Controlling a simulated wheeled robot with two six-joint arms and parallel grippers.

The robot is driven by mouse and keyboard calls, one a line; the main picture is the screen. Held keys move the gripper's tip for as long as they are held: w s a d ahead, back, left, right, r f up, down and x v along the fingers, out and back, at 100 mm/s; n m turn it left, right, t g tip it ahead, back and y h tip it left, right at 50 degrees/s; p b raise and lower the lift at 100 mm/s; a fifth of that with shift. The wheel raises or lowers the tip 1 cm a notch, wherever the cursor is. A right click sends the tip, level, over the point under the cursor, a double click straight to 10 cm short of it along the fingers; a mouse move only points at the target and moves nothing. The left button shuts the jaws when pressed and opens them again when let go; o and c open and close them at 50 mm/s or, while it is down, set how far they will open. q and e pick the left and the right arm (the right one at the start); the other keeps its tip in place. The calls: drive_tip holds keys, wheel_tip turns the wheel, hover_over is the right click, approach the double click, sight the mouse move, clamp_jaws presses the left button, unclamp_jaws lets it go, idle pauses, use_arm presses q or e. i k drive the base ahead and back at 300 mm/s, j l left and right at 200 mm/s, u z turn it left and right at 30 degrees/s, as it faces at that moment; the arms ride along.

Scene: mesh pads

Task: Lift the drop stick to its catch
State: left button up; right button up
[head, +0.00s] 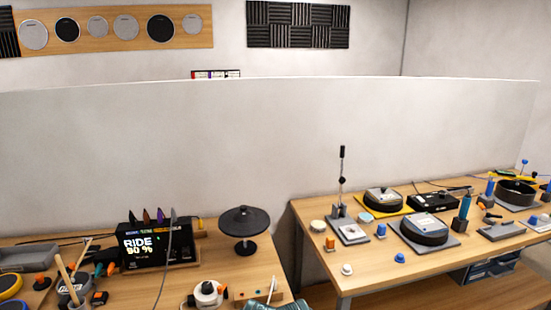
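An upright thin stick (341,185) with a black top stands on a small grey base plate (350,231) at the left part of the right-hand table. This is likely the drop stick. A dark block sits partway up it. At this size I cannot make out a catch or tell whether the stick is held by one.
Black round pads (424,229) lie right of the stick on the right table (375,268). Several small orange, blue and white pieces surround the base. A gap separates the tables.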

sight(72, 265)
drive_tip(key=u, duration=1.45)
drive_tip(key=i+j+z, duration=0.2)
drive_tip(key=i+j, duration=0.25)
drive_tip(key=i+j+z, duration=0.2)
drive_tip(key=i+j, duration=0.2)
drive_tip(key=j, duration=0.25)
